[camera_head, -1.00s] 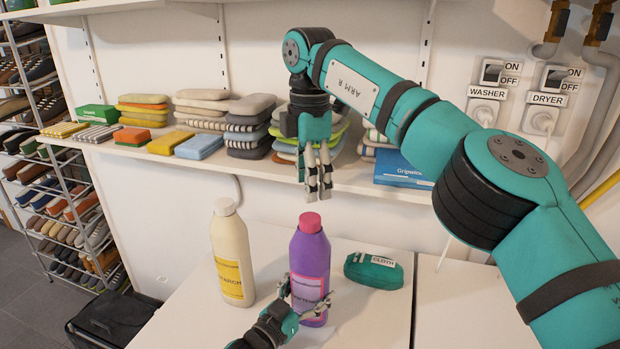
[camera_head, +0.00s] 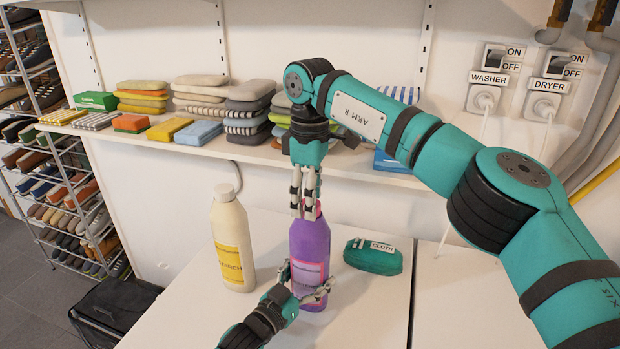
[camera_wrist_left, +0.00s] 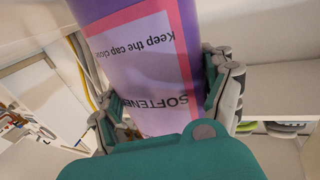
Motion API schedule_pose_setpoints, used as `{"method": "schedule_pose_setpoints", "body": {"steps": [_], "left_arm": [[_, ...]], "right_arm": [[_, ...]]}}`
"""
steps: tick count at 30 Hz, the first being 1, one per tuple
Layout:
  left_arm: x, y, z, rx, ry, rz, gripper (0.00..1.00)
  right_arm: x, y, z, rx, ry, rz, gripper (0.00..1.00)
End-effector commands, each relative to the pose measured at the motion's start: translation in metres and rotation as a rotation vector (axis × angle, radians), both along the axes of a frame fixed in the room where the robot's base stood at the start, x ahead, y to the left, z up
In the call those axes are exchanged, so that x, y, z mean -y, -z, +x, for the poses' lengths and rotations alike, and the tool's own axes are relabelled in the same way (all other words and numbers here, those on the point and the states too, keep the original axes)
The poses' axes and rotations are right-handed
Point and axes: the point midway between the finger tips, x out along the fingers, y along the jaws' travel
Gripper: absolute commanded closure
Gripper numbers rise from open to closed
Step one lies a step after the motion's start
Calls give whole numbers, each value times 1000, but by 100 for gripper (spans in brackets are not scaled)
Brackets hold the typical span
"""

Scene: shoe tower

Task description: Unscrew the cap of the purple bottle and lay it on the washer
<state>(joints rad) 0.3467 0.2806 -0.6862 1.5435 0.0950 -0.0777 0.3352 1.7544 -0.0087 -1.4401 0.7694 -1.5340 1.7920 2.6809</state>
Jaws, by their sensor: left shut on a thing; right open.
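The purple bottle (camera_head: 311,246) with a pink label stands upright on the white machine top (camera_head: 372,312); its label also fills the left wrist view (camera_wrist_left: 150,62). My left gripper (camera_head: 306,285) is shut on the lower part of the bottle, one finger on each side. The pink cap (camera_head: 317,210) is mostly hidden behind the fingers of my right gripper (camera_head: 305,213). My right gripper points down at the cap and is open, with its fingers around or just in front of it; I cannot tell whether they touch it.
A cream starch bottle (camera_head: 231,238) stands left of the purple bottle. A green cloth bundle (camera_head: 373,257) lies to its right. Behind, a wall shelf (camera_head: 255,153) holds stacked folded cloths. WASHER and DRYER switches (camera_head: 494,56) are on the wall. The right machine top (camera_head: 450,300) is clear.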

Motion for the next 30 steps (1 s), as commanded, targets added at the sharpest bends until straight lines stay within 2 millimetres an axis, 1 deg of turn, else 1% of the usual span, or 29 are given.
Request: {"method": "schedule_pose_setpoints", "body": {"steps": [1, 4, 12, 13, 26, 30], "left_arm": [[0, 1, 0, -1, -1, 2, 100], [0, 1, 0, -1, -1, 2, 100], [-1, 1, 0, -1, -1, 2, 100], [-1, 1, 0, -1, -1, 2, 100], [-1, 1, 0, -1, -1, 2, 100], [-1, 1, 0, -1, -1, 2, 100]], "right_arm": [[0, 5, 0, -1, -1, 0, 42], [0, 10, 0, 0, 0, 0, 42], [0, 12, 0, 0, -1, 0, 42], [0, 12, 0, 0, -1, 0, 44], [0, 12, 0, -1, -2, 0, 100], [0, 11, 0, -1, -34, 0, 100]]}}
